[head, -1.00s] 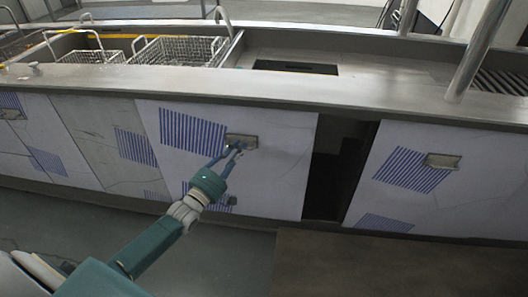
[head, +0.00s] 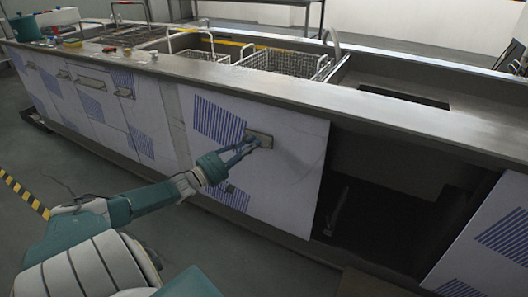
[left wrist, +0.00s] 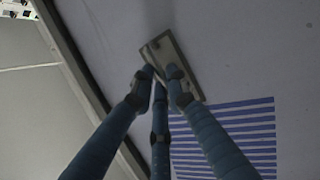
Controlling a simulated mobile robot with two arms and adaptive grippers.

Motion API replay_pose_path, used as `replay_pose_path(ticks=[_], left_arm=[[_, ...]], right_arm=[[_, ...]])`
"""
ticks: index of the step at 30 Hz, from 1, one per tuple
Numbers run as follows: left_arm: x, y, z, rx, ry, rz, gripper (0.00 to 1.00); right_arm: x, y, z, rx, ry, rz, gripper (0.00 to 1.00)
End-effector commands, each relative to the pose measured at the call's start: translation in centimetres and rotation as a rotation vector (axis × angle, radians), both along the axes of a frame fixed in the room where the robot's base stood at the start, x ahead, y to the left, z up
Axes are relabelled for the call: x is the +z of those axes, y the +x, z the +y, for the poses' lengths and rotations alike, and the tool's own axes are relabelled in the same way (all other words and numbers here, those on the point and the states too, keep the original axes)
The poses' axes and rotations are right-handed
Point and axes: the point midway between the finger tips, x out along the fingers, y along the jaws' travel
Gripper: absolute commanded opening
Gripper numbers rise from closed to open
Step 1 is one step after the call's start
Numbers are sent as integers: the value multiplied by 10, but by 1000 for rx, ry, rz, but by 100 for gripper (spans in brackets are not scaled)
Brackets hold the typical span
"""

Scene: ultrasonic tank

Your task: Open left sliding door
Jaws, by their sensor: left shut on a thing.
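The left sliding door (head: 295,170) is a pale panel with blue stripes on the front of the steel counter. Its recessed metal handle (head: 262,137) is near the panel's upper middle. My left gripper (head: 250,145) is at this handle, with its fingers closed at the plate. In the left wrist view, the fingers (left wrist: 162,78) meet at the handle (left wrist: 172,62) and cover part of it. A wide dark opening (head: 375,205) shows to the right of the door, with the cabinet inside visible. My right gripper is not in view.
Another striped door (head: 492,240) stands right of the opening. The steel countertop (head: 300,92) overhangs the doors. Wire baskets (head: 285,62) sit in the tank behind it. Grey floor (head: 170,235) is clear in front; yellow-black tape (head: 25,195) lies at left.

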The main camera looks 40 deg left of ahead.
Motion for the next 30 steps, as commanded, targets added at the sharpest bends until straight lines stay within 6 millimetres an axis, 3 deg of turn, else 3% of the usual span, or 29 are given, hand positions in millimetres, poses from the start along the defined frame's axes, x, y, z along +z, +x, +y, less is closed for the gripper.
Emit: replay_pose_path(ticks=[6, 18, 19, 21, 30], left_arm=[[-2, -4, 13, 0, 2, 3, 0], [-2, -5, 14, -1, 1, 3, 0], [-2, -5, 14, -1, 1, 3, 18], [-2, -5, 14, -1, 1, 3, 32], [-1, -5, 14, -1, 0, 1, 34]], right_arm=[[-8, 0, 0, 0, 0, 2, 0], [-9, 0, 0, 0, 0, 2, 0], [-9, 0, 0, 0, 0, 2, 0], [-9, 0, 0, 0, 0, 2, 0], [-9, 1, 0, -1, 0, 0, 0]])
